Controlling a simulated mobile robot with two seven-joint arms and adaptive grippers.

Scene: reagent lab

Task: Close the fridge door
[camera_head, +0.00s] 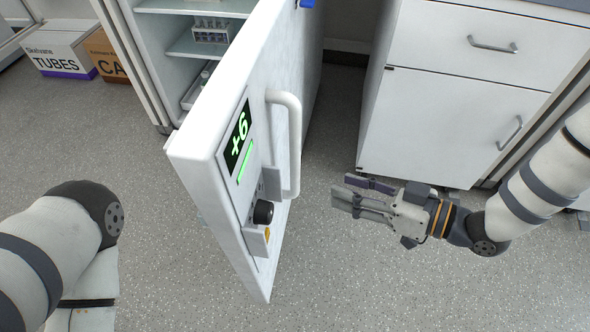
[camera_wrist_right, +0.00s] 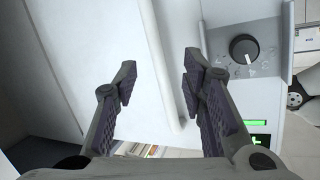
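The white fridge door (camera_head: 220,130) stands open in the head view, swung out toward me, with a display reading "+6", a dark knob and a white vertical handle (camera_head: 290,140). The fridge interior (camera_head: 165,45) shows behind it at the left. My right gripper (camera_head: 342,192) is open and empty, to the right of the door and apart from the handle. In the right wrist view its fingers (camera_wrist_right: 158,85) are spread, with the door's handle (camera_wrist_right: 160,60) and the knob (camera_wrist_right: 244,48) beyond them. My left gripper is out of view; only my left arm shows.
A white cabinet (camera_head: 450,120) with drawer and door handles stands to the right. Cardboard boxes, one marked "TUBES" (camera_head: 60,50), sit on the floor at the far left. Shelves in the fridge hold a tube rack (camera_head: 210,30). Speckled floor (camera_head: 380,280) is clear in front.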

